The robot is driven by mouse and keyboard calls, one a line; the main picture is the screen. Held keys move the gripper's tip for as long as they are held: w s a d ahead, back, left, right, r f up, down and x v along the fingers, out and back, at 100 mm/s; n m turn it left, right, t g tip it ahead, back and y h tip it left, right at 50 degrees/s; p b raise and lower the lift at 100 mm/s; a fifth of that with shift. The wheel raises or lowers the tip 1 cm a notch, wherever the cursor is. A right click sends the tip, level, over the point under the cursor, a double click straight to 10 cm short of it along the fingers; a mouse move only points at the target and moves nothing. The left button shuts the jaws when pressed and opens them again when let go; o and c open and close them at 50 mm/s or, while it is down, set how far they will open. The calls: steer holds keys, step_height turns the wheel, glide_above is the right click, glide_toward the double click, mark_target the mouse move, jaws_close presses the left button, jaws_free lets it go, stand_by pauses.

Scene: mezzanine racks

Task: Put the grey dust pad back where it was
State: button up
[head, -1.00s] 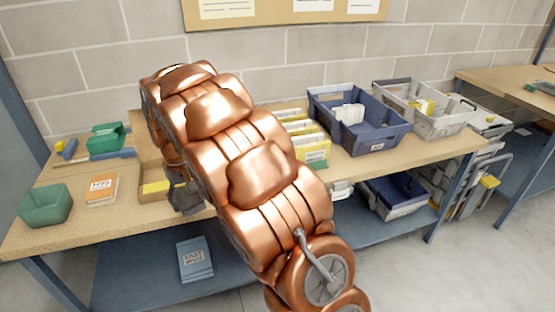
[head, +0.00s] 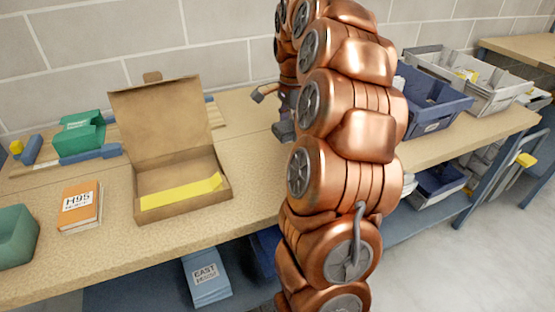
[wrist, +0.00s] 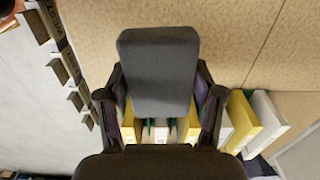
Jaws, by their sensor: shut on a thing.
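The grey dust pad (wrist: 158,70) is a dark grey rounded block in the middle of the wrist view. My gripper (wrist: 160,88) is shut on it, with one finger on each side. In the head view my gripper (head: 284,118) shows only partly, above the bench right of the open cardboard box; my arm hides the rest. I cannot clearly tell the pad from the fingers there. In the wrist view, yellow and white upright files (wrist: 245,122) stand beyond the pad and partly behind it.
The open cardboard box (head: 153,210) holds a yellow strip. An orange H95 box (head: 80,207), green bins (head: 15,238) and a blue tool stand at left. Blue (head: 433,103) and grey bins (head: 485,85) stand at right. Bench between cardboard box and arm is clear.

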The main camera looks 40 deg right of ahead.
steer(key=shift+d+f+m, duration=0.15)
steer(key=shift+d+m, duration=0.15)
steer(key=shift+d+f, duration=0.1)
steer(key=shift+f, duration=0.1)
steer(key=shift+f+p, duration=0.3)
steer(key=shift+f, duration=4.45)
steer(key=shift+f, duration=0.15)
steer(key=o, duration=1.1)
